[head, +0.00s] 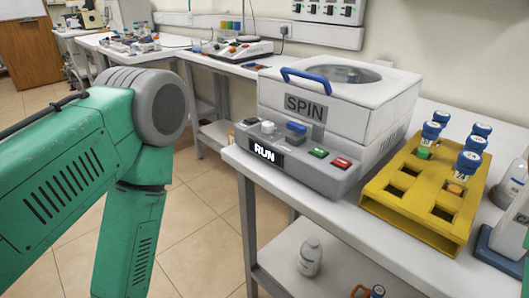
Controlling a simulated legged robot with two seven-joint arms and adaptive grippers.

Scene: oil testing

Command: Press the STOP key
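A white box-shaped centrifuge (340,103) marked SPIN stands on the white bench, with its lid down and a blue handle on top. Its grey front panel (290,166) has a dark display (266,155) reading RUN. At the panel's right end are a green key (318,153) and a red key (341,163). The lettering on the keys is too small to read, so I cannot confirm which says STOP. A knob and a blue switch sit further left. My green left arm crosses the left side, its gripper out of view. My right arm and gripper do not show.
A yellow rack (418,217) with several blue-capped bottles stands right of the centrifuge. A white bottle (310,256) is on the shelf below. Another bench (160,53) with equipment is behind. The space above the front panel looks clear.

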